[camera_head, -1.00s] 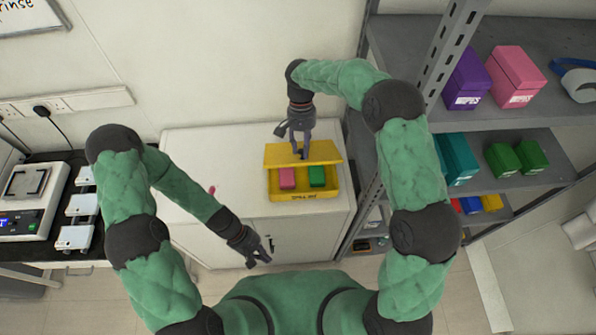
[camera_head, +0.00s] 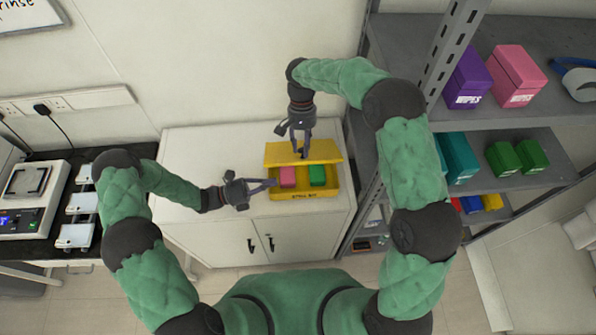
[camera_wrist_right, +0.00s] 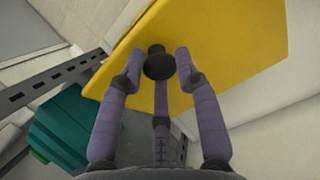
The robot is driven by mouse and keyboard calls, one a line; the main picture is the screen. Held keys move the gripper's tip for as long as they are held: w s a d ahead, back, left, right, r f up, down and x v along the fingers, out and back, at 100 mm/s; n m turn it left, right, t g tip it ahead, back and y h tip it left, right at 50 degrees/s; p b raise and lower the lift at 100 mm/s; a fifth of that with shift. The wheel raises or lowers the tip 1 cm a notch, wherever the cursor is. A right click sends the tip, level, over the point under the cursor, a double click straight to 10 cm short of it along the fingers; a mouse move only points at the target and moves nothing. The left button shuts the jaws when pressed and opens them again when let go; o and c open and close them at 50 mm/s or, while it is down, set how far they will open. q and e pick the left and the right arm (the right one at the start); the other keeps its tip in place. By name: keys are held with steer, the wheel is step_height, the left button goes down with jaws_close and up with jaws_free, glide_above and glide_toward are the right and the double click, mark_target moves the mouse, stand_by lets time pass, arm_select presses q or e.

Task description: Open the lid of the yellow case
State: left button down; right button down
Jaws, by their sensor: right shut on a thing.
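The yellow case (camera_head: 306,196) stands on a white cabinet with its lid (camera_head: 283,156) raised along the back. A pink block (camera_head: 287,177) and a green block (camera_head: 317,176) lie inside it. My right gripper (camera_head: 302,153) is shut on the lid's knob. In the right wrist view the dark knob (camera_wrist_right: 158,64) sits between the fingers against the yellow lid (camera_wrist_right: 225,45). My left gripper (camera_head: 274,185) is at the case's left side, its fingertips at or very near the left wall. Whether they touch it, and how wide they are, is unclear.
The white cabinet top (camera_head: 200,145) is clear left of the case. A grey metal shelf unit (camera_head: 440,60) with several coloured boxes stands close on the right. A black table (camera_head: 60,200) with a scale and white devices is at the left. A wall is behind.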

steer(key=shift+w, duration=0.15)
steer(key=shift+f, duration=0.1)
arm_select(q)
steer(key=r+x, duration=0.1)
steer(key=x, duration=0.8)
steer(key=shift+w+d, duration=0.25)
steer(key=shift+w, duration=0.2)
steer(key=shift+r, duration=0.1)
